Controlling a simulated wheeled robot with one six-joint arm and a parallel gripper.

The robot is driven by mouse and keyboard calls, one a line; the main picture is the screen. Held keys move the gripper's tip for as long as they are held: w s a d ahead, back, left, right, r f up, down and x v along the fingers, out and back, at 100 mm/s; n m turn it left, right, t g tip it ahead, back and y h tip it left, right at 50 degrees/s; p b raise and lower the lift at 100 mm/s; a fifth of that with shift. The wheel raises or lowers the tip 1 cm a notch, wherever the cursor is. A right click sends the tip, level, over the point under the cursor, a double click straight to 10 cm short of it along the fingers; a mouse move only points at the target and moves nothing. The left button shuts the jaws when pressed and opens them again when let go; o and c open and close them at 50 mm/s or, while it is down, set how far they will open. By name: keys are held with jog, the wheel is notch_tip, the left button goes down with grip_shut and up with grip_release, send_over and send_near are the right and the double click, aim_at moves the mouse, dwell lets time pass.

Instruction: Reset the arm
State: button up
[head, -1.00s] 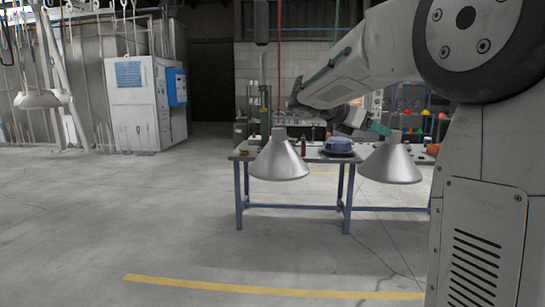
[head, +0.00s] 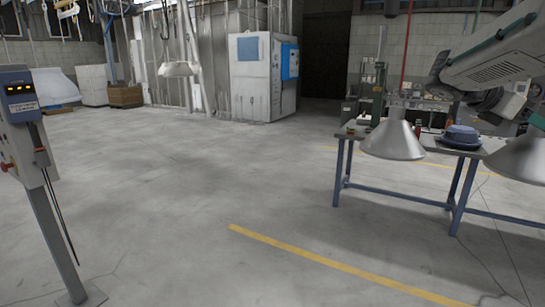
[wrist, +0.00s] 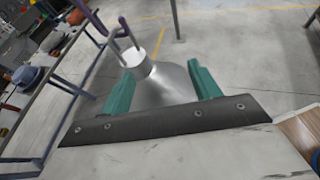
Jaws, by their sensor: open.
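My gripper (wrist: 161,72) shows two teal fingers, spread apart with nothing clamped between them. In the wrist view a silver cone-shaped hood (wrist: 168,88) with a white neck and a purple hook lies beyond and between the fingers. In the head view one hood (head: 393,138) hangs in front of the workbench, and another hood (head: 518,160) is cut by the right edge. My arm reaches in at the upper right, and a teal part of my gripper shows just above the right-hand hood. Whether a finger touches that hood, I cannot tell.
A blue-legged workbench (head: 400,196) stands at right with a blue item (head: 461,135) on it. A control post (head: 40,150) stands at far left. Another hood (head: 178,68) hangs farther back near a grey cabinet (head: 262,85). The middle floor is open, with a yellow line (head: 330,263).

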jog(key=s+a+f+m+y, duration=0.5)
jog(key=s+a+f+m, duration=0.3)
jog(key=f, duration=0.3)
jog(key=s+a+f+m+t+y, duration=0.2)
jog(key=s+a+f+m+y, duration=0.1)
jog(key=s+a, duration=0.5)
jog(key=s+a+f+m+t+y, duration=0.1)
jog(key=s+a+f+m+y, duration=0.3)
jog(key=s+a, duration=0.5)
jog(key=a+f+y, duration=0.1)
jog(key=a+f, duration=0.1)
jog(key=a, duration=0.3)
jog(key=shift+s+t, duration=0.25)
jog(key=shift+t, duration=0.15)
